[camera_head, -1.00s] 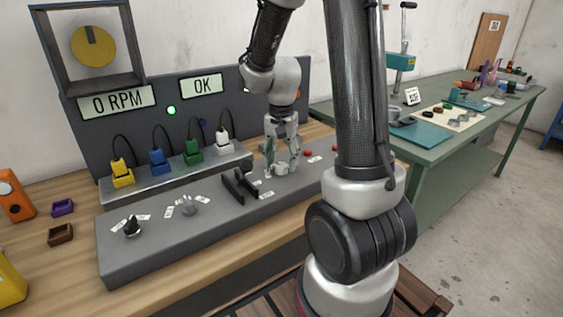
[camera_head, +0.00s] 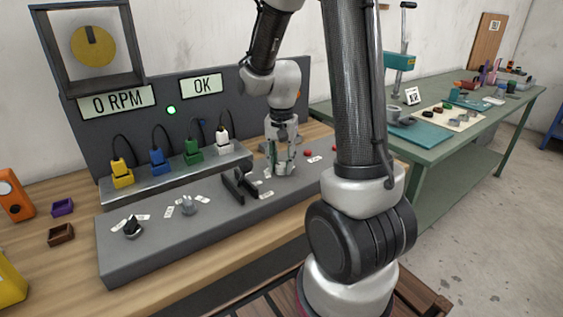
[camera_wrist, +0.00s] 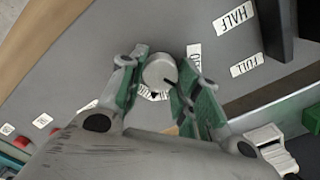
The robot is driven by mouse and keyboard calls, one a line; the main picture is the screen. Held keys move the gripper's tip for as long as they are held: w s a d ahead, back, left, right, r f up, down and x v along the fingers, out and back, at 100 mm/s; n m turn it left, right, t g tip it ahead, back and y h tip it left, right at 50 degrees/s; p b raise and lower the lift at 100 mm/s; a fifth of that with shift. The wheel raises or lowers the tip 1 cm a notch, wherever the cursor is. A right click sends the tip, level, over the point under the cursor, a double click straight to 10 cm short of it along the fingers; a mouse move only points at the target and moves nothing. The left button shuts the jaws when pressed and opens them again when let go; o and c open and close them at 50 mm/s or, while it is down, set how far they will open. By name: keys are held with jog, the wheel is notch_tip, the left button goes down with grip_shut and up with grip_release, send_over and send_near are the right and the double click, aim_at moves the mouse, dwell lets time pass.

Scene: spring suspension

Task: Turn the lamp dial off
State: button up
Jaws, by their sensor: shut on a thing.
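The lamp dial (camera_wrist: 159,72) is a small round grey knob with a dark mark on its lower right edge in the wrist view. It sits between the green-padded fingers of my gripper (camera_wrist: 155,85), which is shut on it. A white label beginning with O stands beside it, partly hidden by the right finger. Another label below the knob is mostly covered. In the head view my gripper (camera_head: 283,168) points down at the grey console (camera_head: 160,245), and its fingers hide most of the dial.
A black two-bar lever piece (camera_head: 240,186) stands just left of my gripper, near HALF and FULL labels (camera_wrist: 233,18). Two more knobs, black (camera_head: 132,228) and grey (camera_head: 189,206), are further left. A red button (camera_head: 308,153) is to the right. Coloured plugs (camera_head: 157,160) line the shelf behind.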

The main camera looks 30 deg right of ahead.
aim_at(281, 164)
jog(key=n, duration=0.4)
jog(key=shift+w+n, duration=0.1)
jog(key=shift+n, duration=2.1)
jog(key=o, duration=1)
notch_tip(281, 164, up, 12)
